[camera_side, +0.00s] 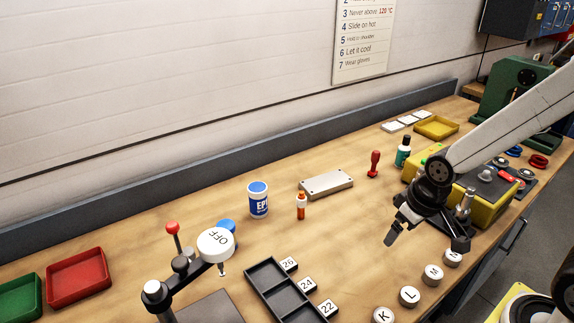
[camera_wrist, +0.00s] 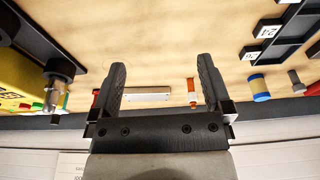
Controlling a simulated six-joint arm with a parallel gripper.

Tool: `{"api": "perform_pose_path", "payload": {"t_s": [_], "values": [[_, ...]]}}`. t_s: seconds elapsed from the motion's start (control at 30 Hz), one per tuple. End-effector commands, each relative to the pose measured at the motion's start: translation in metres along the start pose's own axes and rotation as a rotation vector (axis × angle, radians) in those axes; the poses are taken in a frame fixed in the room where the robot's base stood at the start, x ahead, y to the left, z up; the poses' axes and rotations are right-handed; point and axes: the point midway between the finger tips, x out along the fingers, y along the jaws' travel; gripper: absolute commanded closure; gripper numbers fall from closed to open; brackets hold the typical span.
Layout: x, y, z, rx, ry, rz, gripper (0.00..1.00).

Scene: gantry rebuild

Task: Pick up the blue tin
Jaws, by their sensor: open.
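The blue tin (camera_side: 258,200) stands upright on the wooden bench, with a blue lid and a white and blue label. In the wrist view the tin (camera_wrist: 259,88) shows at the right, outside my jaws. My gripper (camera_side: 423,240) is above the bench, well to the right of the tin in the side view. In the wrist view my gripper (camera_wrist: 160,75) has its two fingers spread apart with nothing held between them.
A small orange bottle (camera_side: 301,206) stands just right of the tin, and a metal plate (camera_side: 326,184) lies beyond it. A black compartment tray (camera_side: 278,290) lies in front.

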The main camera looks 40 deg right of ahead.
Motion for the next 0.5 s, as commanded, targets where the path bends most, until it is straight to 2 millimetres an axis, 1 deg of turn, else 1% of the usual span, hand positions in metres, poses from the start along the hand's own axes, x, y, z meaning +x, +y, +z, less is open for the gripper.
{"api": "perform_pose_path", "payload": {"t_s": [0.17, 0.27, 0.37, 0.47, 0.5], "values": [[0.0, 0.001, -0.004, -0.003, 0.009, 0.003, 0.0], [0.002, 0.003, -0.014, -0.014, 0.035, 0.013, 0.0], [0.004, 0.007, -0.035, -0.034, 0.086, 0.029, 0.0], [0.007, 0.011, -0.065, -0.069, 0.165, 0.047, 0.0], [0.008, 0.013, -0.08, -0.085, 0.202, 0.053, 0.0]]}}
